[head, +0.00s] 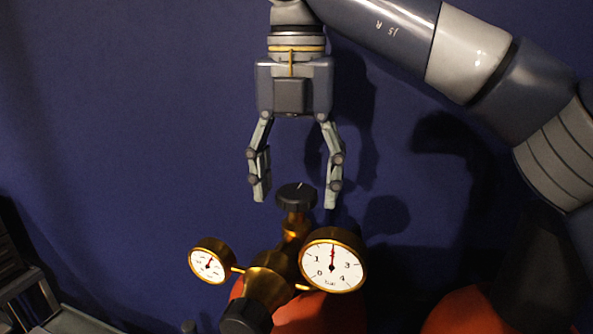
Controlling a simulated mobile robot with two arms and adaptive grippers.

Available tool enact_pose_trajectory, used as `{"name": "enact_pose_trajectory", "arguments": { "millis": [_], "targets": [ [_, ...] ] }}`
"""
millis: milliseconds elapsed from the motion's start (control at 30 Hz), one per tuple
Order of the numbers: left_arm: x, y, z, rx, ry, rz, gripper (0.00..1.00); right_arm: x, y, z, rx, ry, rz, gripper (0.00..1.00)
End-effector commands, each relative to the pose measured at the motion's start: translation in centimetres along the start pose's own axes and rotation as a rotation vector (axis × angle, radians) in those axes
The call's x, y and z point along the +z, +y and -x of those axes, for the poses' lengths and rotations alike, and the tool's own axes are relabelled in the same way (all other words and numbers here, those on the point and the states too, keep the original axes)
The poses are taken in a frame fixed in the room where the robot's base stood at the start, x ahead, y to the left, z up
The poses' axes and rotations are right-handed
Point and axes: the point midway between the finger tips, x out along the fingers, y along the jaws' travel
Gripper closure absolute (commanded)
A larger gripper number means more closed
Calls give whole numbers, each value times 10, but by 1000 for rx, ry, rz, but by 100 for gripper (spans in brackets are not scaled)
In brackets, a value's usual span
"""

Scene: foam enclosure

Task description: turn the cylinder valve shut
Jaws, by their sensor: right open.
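The cylinder valve is a brass body with a black round knob (296,196) on top, standing upright in the lower middle of the head view. A white line marks the knob's top. The brass regulator (270,279) below carries a small gauge (211,261) on the left and a larger gauge (333,260) on the right. A second black knob (245,315) is at the bottom front. An orange cylinder (320,313) shows beneath. My right gripper (296,198) points down with its fingers apart, one on each side of the top knob in the picture. I cannot tell whether they touch it. My left gripper is out of view.
A dark blue wall (130,130) fills the background. A second orange rounded object (478,312) is at the lower right. Grey and black structure (28,285) stands at the lower left. The upper left area is clear.

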Motion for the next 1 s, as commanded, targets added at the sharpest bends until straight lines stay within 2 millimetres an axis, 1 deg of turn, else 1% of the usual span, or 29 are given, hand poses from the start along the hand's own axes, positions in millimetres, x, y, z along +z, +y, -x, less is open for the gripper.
{"name": "enact_pose_trajectory", "arguments": {
  "millis": [167,467,800,1000],
  "targets": [
    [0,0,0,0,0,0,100,0,0,13,-1,-3,-3,36],
    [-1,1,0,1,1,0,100,0,0,53,0,-8,-5,36],
    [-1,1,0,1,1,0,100,0,1,70,-3,0,-1,36],
    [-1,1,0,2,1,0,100,0,0,74,0,-1,-1,36]
  ]
}}
